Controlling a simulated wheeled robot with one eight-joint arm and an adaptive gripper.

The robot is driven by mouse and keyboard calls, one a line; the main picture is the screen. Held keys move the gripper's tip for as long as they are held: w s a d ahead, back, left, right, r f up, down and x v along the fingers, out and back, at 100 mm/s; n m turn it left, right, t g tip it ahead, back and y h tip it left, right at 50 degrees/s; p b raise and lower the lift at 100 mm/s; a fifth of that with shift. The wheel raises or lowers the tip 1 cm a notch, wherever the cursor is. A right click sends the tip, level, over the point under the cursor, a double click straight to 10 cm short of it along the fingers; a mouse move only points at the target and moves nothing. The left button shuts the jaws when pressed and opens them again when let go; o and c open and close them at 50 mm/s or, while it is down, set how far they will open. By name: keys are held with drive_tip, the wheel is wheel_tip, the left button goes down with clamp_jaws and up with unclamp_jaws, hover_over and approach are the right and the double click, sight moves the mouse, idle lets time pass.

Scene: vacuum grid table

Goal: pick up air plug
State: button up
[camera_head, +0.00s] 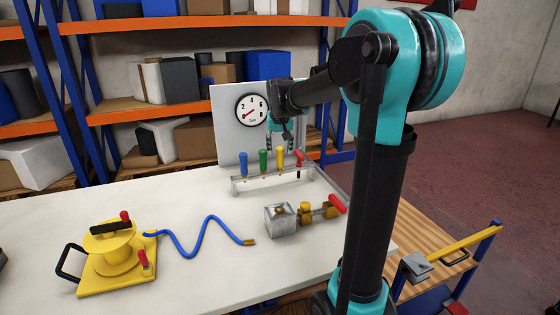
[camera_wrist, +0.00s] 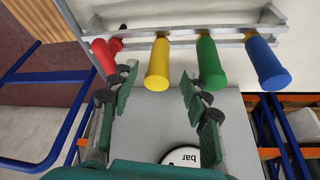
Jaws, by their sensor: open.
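A blue hose (camera_head: 190,250) runs in a wavy line across the white table from a yellow device (camera_head: 110,258). Its brass end (camera_head: 249,242), which looks like the air plug, lies free on the table left of a metal block. My gripper (camera_head: 280,142) is high above the back of the table, over a tool rack. In the wrist view my open gripper (camera_wrist: 158,78) has its fingers on either side of the yellow handle (camera_wrist: 158,62) as seen from there; I cannot tell whether they touch it. The hose end is outside the wrist view.
The rack (camera_head: 262,183) holds upright blue (camera_head: 244,163), green (camera_head: 263,161) and yellow handles, plus a tilted red one (camera_head: 299,157). A gauge panel (camera_head: 230,130) stands behind. The metal block (camera_head: 280,220) with a brass valve (camera_head: 318,211) sits in front of the rack.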

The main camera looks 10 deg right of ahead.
sight(280, 158)
drive_tip(key=shift+x, duration=3)
drive_tip(key=shift+s, duration=0.15)
drive_tip(key=shift+c, duration=0.2)
clamp_jaws()
